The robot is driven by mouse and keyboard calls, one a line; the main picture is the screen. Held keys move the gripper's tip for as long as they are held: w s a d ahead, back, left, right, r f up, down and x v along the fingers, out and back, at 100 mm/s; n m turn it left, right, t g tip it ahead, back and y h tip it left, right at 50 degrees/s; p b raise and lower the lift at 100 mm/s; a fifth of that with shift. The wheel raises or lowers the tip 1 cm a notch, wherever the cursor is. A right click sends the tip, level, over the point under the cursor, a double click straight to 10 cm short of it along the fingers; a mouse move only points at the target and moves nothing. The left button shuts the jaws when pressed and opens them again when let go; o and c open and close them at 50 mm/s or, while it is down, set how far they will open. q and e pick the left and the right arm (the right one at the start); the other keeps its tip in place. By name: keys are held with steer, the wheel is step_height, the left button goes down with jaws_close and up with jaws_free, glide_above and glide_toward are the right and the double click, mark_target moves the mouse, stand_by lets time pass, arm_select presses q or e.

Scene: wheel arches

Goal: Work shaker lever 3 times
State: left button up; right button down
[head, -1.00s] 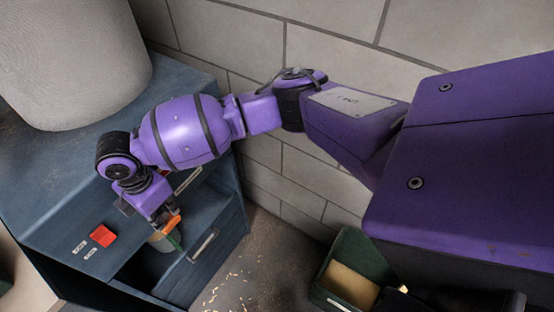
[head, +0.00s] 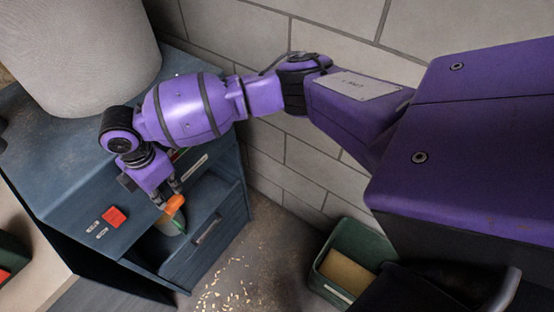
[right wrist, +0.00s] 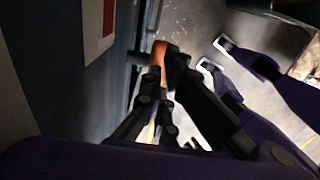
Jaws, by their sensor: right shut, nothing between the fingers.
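A thin green strip shows beside the container. My right gripper (head: 171,193) is shut and empty, its fingertips right at the orange end. In the right wrist view the fingers (right wrist: 166,72) point at the orange end (right wrist: 159,50); I cannot tell whether they touch it. The lever's pivot is hidden. My left gripper is not in view.
A red square (head: 114,217) with small labels is on the cabinet face. A drawer with a handle (head: 208,230) is right of the opening. A large pale drum (head: 90,50) stands on top. A green bin (head: 345,255) is on the floor, near scattered grains (head: 226,290). A block wall stands behind.

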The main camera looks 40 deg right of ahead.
mark_target(172, 201)
stand_by(0.7)
steer(key=shift+s+f+b, duration=0.1)
steer(key=shift+f+b, duration=0.5)
steer(key=shift+f, duration=1.75)
steer(key=shift+r+p, duration=1.25)
steer(key=shift+r, duration=1.25)
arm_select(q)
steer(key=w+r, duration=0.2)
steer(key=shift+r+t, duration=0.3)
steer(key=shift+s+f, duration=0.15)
arm_select(e)
steer(key=shift+f, duration=0.2)
steer(key=shift+f+b, duration=0.65)
steer(key=shift+f, duration=1.6)
steer(key=shift+r+p, duration=1.15)
steer(key=shift+r, duration=1.35)
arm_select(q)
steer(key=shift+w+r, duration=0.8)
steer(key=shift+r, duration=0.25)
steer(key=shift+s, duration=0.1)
arm_select(e)
steer(key=shift+f, duration=0.1)
